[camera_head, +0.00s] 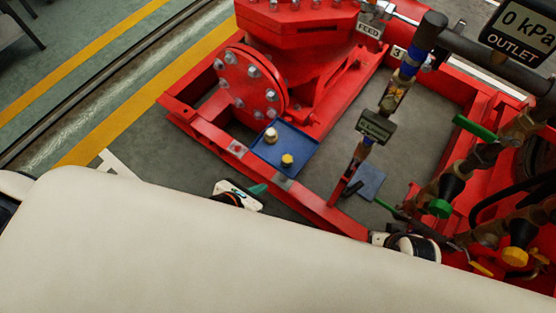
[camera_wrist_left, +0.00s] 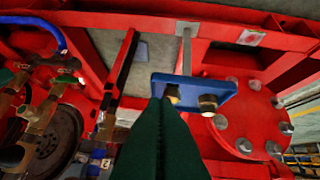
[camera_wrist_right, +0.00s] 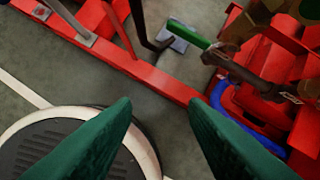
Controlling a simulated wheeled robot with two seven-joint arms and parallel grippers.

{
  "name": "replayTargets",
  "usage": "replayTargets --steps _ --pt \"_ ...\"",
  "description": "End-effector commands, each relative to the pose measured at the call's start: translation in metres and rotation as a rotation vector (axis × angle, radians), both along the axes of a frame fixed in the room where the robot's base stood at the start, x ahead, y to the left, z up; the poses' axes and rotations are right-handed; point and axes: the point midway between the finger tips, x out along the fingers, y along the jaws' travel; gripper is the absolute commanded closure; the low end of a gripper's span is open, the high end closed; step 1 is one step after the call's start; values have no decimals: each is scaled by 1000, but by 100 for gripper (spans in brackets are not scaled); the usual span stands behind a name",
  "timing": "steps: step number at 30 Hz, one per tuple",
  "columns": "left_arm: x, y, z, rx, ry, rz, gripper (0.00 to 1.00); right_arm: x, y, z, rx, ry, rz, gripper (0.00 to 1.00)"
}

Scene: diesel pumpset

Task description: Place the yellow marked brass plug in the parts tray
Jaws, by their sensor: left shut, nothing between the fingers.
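The parts tray is a shallow blue tray (camera_head: 303,150) on the red skid frame; it also shows in the left wrist view (camera_wrist_left: 190,82). The yellow marked brass plug (camera_head: 287,160) stands in its near right part, and in the left wrist view the plug (camera_wrist_left: 173,93) is partly hidden by my fingers. A second, plain pale plug (camera_head: 271,135) stands at the tray's left side (camera_wrist_left: 208,103). My left gripper (camera_head: 262,188) is shut and empty, just short of the tray. My right gripper (camera_wrist_right: 160,106) is open and empty over the floor beside the skid.
The red pump with its bolted flange (camera_head: 250,80) stands behind the tray. Pipes and valves with green handles (camera_head: 440,208) crowd the right. A small blue plate (camera_head: 369,181) lies on the floor inside the frame. A green lever (camera_wrist_right: 186,31) is ahead of my right gripper.

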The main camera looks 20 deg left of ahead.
Motion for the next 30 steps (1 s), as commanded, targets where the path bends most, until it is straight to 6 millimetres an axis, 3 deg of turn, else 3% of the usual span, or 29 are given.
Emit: replayTargets --steps 3,8,21,25,30 --pt "-3 17 -3 114 -6 -25 100 -16 -5 -1 -17 78 -6 60" --pt "2 17 -13 133 -8 -30 100 -19 -6 5 -19 86 -8 60" --pt "49 -1 -63 127 -9 -27 100 -36 -9 74 -16 43 -13 60" --pt "66 -7 -81 126 -8 -27 100 -35 -9 61 -17 48 -13 60" --pt "89 -16 -77 125 -9 -29 100 -30 -8 58 -11 24 -11 60"
